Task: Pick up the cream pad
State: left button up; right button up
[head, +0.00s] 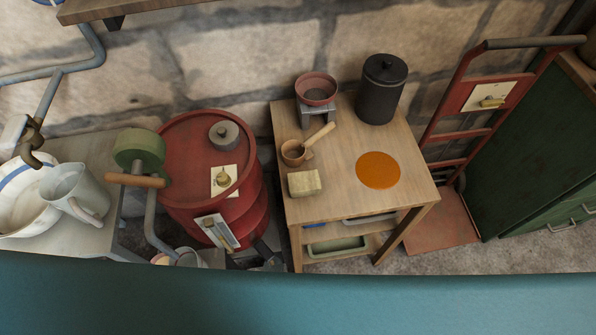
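The cream pad (305,183) is a small, pale, blocky piece lying on the front left part of the wooden table (345,205). It lies just in front of a wooden ladle or scoop (294,152) and left of a flat orange disc (378,170), apart from the disc. The top and front of the pad are in plain view. I cannot make out either of my grippers in the head view.
A black lidded canister (381,90) and a reddish bowl on a stand (316,89) are at the table's back. A red drum (190,150) stands left, a red hand truck (465,125) right. The tabletop right of the pad is bare up to the disc.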

aim_at(307, 184)
jog(key=k+l+u, duration=0.1)
jog(key=l+u, duration=0.15)
jog(key=l, duration=0.15)
jog(key=k+l+u, duration=0.1)
jog(key=l+u, duration=0.15)
jog(key=k+l+u, duration=0.25)
jog(key=l, duration=0.2)
jog(key=k+l+u, duration=0.2)
jog(key=l, duration=0.15)
jog(key=i, duration=0.1)
